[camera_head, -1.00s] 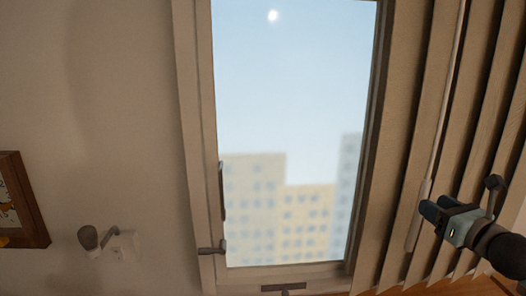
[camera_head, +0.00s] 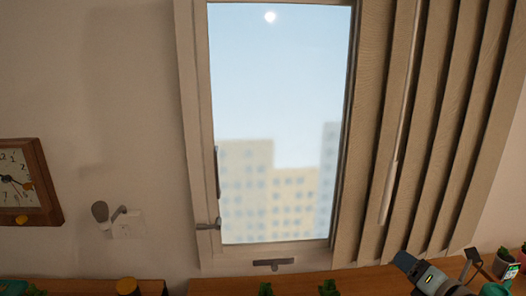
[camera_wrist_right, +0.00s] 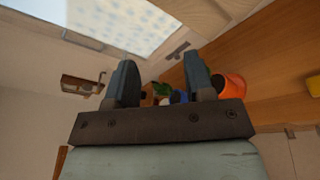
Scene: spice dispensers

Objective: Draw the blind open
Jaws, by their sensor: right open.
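The blind (camera_head: 430,120) is a set of beige vertical slats standing side by side on the right of the window (camera_head: 280,90). The window glass is uncovered, showing sky and blurred buildings. A pale wand (camera_head: 388,190) hangs in front of the slats. My right gripper (camera_head: 402,262) is low in the head view, below and to the right of the wand's end and apart from it. In the right wrist view my right gripper (camera_wrist_right: 160,80) shows two fingers spread wide, with nothing held between them. My left gripper is not in view.
A wooden counter (camera_head: 225,287) runs below the window, with small green plants (camera_head: 328,288) on it. A potted plant (camera_head: 502,262) stands at the right. A framed clock (camera_head: 25,185) hangs at the left. An orange pot (camera_wrist_right: 230,85) is near the fingers in the wrist view.

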